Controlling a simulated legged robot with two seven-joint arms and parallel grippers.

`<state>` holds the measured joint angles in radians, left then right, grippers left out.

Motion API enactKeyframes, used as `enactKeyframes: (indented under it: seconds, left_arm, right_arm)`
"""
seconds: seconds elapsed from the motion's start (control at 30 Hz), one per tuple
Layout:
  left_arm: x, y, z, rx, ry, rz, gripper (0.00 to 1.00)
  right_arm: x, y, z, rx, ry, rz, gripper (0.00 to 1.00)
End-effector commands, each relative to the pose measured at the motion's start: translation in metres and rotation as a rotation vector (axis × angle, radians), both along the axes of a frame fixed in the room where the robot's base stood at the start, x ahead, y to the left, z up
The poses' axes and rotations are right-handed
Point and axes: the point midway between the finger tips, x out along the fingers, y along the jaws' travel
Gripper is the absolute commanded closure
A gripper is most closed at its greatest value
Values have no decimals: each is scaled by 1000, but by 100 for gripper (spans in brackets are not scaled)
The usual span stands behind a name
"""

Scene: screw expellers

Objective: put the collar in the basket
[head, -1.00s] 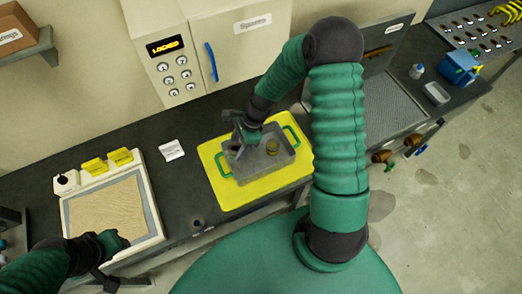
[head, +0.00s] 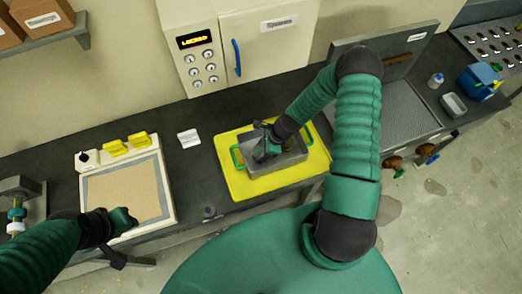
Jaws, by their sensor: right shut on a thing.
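The basket (head: 300,157) is a grey, open tray with green handles. It stands on a yellow mat (head: 246,190) on the dark bench. My right gripper (head: 262,155) points down at the left half of the basket. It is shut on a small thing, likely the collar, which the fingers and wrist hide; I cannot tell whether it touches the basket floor.
A pale framed panel (head: 166,203) with yellow blocks lies left on the bench. A locked cabinet with keypad (head: 201,70) stands at the back. A blue container (head: 480,82) is far right. A machine with a teal ring (head: 16,214) is at far left.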

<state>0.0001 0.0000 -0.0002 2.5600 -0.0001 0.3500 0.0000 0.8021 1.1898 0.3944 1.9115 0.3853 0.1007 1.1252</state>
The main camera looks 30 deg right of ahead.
Motion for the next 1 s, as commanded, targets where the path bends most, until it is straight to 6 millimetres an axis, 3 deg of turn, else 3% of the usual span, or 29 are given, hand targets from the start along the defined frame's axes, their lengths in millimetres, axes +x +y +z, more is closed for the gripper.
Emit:
enactKeyframes:
  seconds: [0.07,0.1,0.27,0.67,1.0]
  left_arm:
    - [0,0,-3,0,0,0,64]
    - [0,0,-3,0,0,0,64]
    - [0,0,-2,0,0,0,64]
    - [0,0,-3,0,0,0,64]
    - [0,0,-22,0,0,0,64]
  right_arm:
    - [0,-2,-4,2,1,-1,100]
    - [0,-2,-4,2,1,-1,52]
    - [0,-2,-3,2,1,-1,32]
    - [0,-4,7,-3,-3,-2,32]
    - [-18,-33,81,-5,-4,-3,32]
